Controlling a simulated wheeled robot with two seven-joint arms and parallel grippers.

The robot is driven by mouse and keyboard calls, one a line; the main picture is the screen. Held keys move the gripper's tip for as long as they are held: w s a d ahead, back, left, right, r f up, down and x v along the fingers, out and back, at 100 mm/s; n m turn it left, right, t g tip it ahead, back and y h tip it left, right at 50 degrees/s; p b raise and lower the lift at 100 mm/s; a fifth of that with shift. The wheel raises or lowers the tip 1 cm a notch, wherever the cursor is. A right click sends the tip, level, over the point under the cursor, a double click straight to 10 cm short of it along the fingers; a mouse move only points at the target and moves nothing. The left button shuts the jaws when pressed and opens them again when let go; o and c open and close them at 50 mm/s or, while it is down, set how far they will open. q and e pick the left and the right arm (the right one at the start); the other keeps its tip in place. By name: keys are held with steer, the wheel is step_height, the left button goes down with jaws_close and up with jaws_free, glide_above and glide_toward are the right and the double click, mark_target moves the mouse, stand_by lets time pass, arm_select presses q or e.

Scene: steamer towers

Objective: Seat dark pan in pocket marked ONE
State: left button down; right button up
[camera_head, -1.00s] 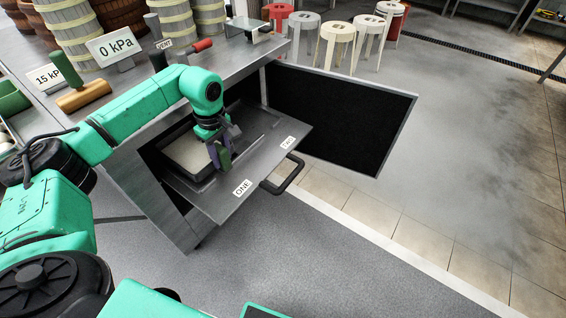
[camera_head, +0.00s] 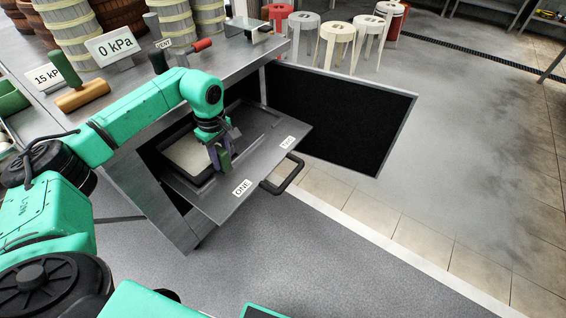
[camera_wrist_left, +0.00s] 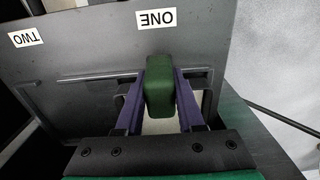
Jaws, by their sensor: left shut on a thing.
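My left gripper (camera_head: 220,158) is shut on the green handle of the dark pan (camera_head: 201,179). The pan has a pale filling and lies low at the pocket on the ONE side of the pulled-out grey rack (camera_head: 216,203). I cannot tell whether it is fully down in the pocket. In the left wrist view, the green handle (camera_wrist_left: 159,87) is between my purple fingers, with the ONE label (camera_wrist_left: 157,19) beyond it. The TWO label (camera_wrist_left: 26,38) is off to the left. The pan is mostly hidden behind the fingers there. My right gripper is not in view.
The cabinet's dark door (camera_head: 340,115) hangs open on the right. A loop handle (camera_head: 283,178) sticks out at the rack's front. A 0 kPa sign (camera_head: 115,46) and a wooden-based lever (camera_head: 83,96) stand on top. The floor in front is clear.

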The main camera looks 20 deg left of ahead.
arm_select(q)
steer(key=shift+f+b, duration=0.6)
steer(key=shift+f, duration=0.4)
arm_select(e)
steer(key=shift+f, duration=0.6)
arm_select(q)
steer(key=shift+c, duration=2.2)
jaws_free()
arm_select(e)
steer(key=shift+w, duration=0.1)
arm_select(q)
steer(key=shift+r, duration=0.7)
step_height(320, 180, up, 13)
steer(key=shift+s+d+r+p, duration=0.1)
steer(key=shift+d+p, duration=0.05)
steer(key=shift+p, duration=0.65)
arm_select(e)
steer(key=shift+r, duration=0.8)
